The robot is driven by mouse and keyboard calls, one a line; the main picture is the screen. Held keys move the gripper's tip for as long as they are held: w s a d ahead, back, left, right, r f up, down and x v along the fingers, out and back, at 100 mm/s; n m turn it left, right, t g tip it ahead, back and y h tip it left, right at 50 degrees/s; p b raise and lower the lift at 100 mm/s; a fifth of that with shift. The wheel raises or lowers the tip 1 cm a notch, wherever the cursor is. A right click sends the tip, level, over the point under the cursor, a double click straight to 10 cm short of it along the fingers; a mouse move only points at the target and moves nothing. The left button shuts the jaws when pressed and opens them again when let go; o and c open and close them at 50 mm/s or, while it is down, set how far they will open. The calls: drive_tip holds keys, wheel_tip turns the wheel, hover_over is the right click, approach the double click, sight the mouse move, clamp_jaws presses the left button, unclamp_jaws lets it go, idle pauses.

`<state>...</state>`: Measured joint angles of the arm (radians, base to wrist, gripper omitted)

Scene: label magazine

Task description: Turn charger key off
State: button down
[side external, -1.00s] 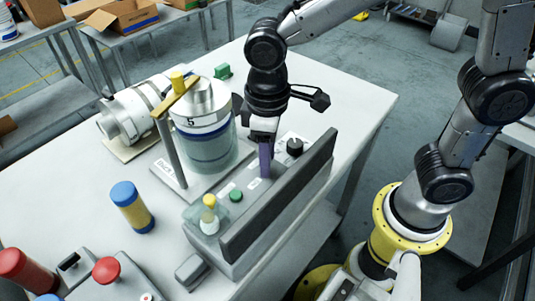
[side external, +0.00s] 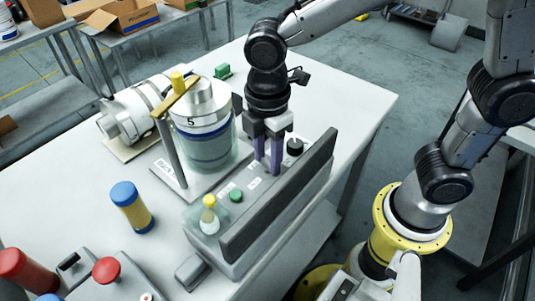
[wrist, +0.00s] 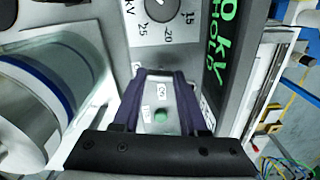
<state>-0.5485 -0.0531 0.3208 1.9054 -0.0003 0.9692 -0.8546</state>
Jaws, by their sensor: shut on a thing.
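The charger box (side external: 225,250) is a grey console with a tall back plate on the white table. My gripper (side external: 268,168) points down onto its top panel, with purple fingers at the key's place between the green button (side external: 236,195) and the black knob (side external: 295,147). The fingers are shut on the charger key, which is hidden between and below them. In the wrist view my gripper (wrist: 165,78) shows two purple fingers, with the green button (wrist: 160,115) and small white labels (wrist: 161,90) seen between them. The label text is too small to read surely.
A glass jar (side external: 208,150) with a silver top marked 5 stands close left of my gripper. A yellow-topped control (side external: 209,202) sits under a clear cover on the box. A blue-and-yellow cylinder (side external: 132,207) and red-knobbed items (side external: 106,270) stand at front left.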

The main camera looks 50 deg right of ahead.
sight(268, 162)
drive_tip(key=shift+r+n, duration=0.1)
drive_tip(key=shift+n, duration=0.8)
drive_tip(key=shift+c, duration=2.2)
unclamp_jaws()
wheel_tip(268, 162, up, 14)
